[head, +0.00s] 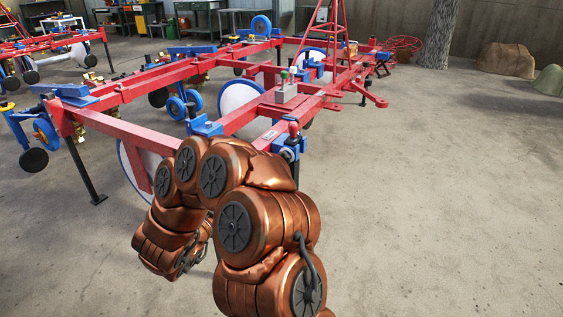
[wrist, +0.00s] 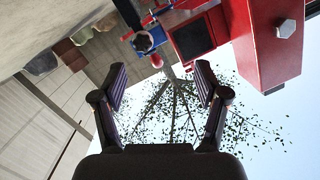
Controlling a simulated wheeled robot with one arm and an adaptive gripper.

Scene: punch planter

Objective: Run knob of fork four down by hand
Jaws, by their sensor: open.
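The planter's red frame (head: 125,92) carries blue fork units. At its near right corner a blue fork (head: 289,146) has a red knob (head: 293,127) on top, with a small light plate beside it. The plate's writing is too small to read. My copper arm covers the area below the fork, and my gripper is hidden in the head view. In the wrist view my gripper (wrist: 161,80) is open and empty. A red knob (wrist: 157,61) shows beyond the fingertips, roughly midway between them and apart from them, beside blue fork parts (wrist: 149,40).
Red frame beams (wrist: 275,45) fill the upper right of the wrist view, close to the right finger. A grey box with green and white levers (head: 287,92) sits on the frame. Open concrete floor (head: 450,200) lies to the right. A tree trunk (head: 439,35) stands behind.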

